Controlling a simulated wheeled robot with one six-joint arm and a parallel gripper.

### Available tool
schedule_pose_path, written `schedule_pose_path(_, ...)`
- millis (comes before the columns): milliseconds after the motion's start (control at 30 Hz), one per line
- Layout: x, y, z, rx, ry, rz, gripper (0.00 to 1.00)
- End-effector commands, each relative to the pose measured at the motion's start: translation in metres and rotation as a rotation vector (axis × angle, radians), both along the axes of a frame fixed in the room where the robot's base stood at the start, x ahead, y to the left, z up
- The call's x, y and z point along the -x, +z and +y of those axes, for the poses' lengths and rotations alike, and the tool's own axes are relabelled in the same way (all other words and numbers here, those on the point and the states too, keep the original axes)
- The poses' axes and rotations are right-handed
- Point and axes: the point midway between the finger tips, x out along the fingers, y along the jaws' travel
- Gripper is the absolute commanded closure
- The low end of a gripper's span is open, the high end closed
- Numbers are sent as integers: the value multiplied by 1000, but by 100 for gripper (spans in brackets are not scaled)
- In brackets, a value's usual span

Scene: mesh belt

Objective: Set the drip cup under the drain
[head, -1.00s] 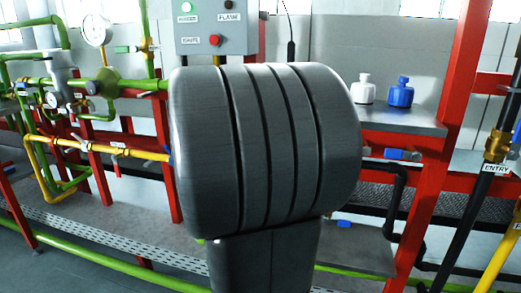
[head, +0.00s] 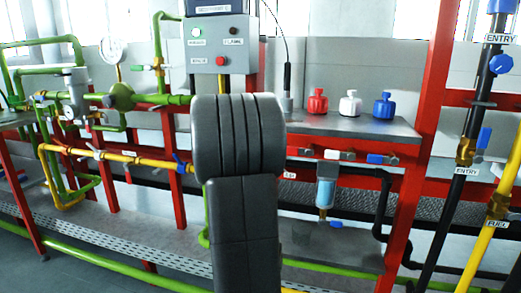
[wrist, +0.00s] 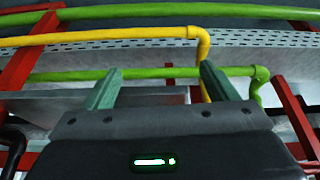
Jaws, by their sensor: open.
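I cannot make out a drip cup in either view. In the head view a clear-blue filter bowl (head: 325,192) hangs below the shelf, right of my arm. A small blue drain piece (head: 335,224) shows close below it; no cup is visible under it. In the wrist view my gripper (wrist: 160,86) is open, its two grey-green fingers wide apart with nothing between them. Yellow and green pipes pass beyond the fingers. In the head view my own dark arm hides the gripper and part of the scene behind it.
Red, white and blue bottles (head: 349,103) stand on the grey shelf (head: 385,127). A red frame post (head: 420,150), black pipe and yellow fuel pipe (head: 492,210) stand at right. A yellow pipe (head: 130,158) and valves fill the left. The lower grey platform (head: 330,250) looks bare.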

Motion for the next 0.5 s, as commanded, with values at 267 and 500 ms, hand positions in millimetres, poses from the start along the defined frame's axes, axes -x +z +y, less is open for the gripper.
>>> schedule_pose_path(267,-31,9,-4,5,100,-7,20)
schedule_pose_path(500,-44,19,-10,10,146,-14,20)
